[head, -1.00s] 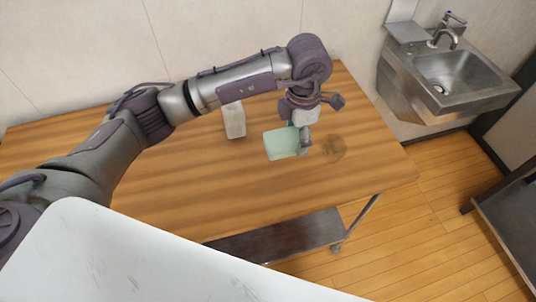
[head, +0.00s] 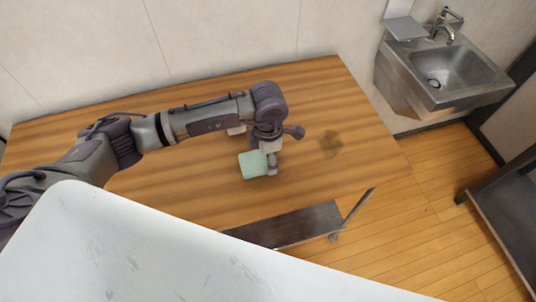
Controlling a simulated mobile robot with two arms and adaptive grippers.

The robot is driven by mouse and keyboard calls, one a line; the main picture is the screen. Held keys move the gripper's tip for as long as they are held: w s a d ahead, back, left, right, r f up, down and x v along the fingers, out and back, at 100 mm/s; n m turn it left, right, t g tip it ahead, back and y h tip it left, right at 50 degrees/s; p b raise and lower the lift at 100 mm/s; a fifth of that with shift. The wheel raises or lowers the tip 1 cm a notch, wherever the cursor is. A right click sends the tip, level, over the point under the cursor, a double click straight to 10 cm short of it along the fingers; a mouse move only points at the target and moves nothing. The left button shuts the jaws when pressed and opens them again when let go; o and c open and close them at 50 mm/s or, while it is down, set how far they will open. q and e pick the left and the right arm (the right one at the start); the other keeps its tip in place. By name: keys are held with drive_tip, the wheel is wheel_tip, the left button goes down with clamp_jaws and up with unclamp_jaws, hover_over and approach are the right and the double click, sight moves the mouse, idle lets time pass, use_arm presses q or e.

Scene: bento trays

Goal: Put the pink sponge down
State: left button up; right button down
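No pink sponge shows in the head view. A pale mint-green block, sponge-like in shape (head: 252,166), is at my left gripper (head: 271,162), on the gripper's left side. The fingers appear shut on its right end. The block is low over the wooden table; I cannot tell whether it touches the top. My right gripper is not in view.
A whitish block (head: 236,130) is mostly hidden behind my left arm. A metal sink (head: 455,75) hangs on the wall at the right.

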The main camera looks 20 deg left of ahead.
use_arm(q)
drive_tip(key=shift+f, duration=0.1)
drive_tip(key=o, duration=0.7)
drive_tip(key=shift+o, duration=0.2)
drive_tip(key=shift+w+r, duration=0.1)
drive_tip(key=shift+r, duration=0.3)
wheel_tip(320, 180, up, 12)
drive_tip(key=b, duration=0.3)
drive_tip(key=shift+f, duration=0.25)
